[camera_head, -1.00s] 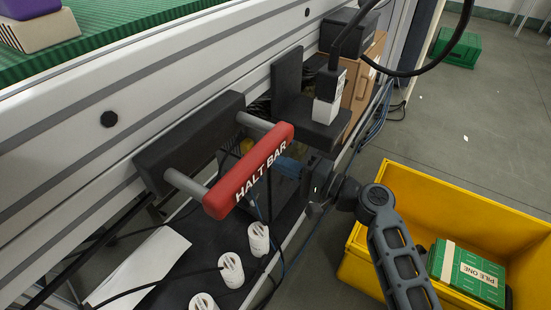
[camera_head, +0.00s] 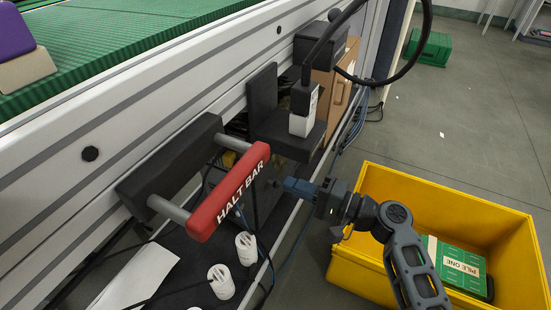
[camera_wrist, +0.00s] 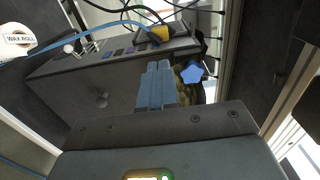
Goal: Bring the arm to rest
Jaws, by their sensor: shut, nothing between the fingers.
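My gripper (camera_head: 287,185) points left in the head view, its blue fingers just right of the red halt bar (camera_head: 228,191) and apart from it in the picture. In the wrist view the blue fingers (camera_wrist: 157,70) lie side by side, shut with nothing between them. My dark arm reaches in from the bottom right, partly in front of the yellow crate. The halt bar is held by two grey posts on a black block on the white side rail. A dark box with cables lies beyond the fingers in the wrist view.
The yellow crate (camera_head: 346,262) holds a green box labelled PILE ONE (camera_head: 455,268). White cylindrical pieces (camera_head: 246,248) stand on the dark shelf below the bar. A black bracket (camera_head: 264,97) and a cardboard box (camera_head: 336,88) are farther back. Grey floor (camera_head: 470,110) is open behind the crate.

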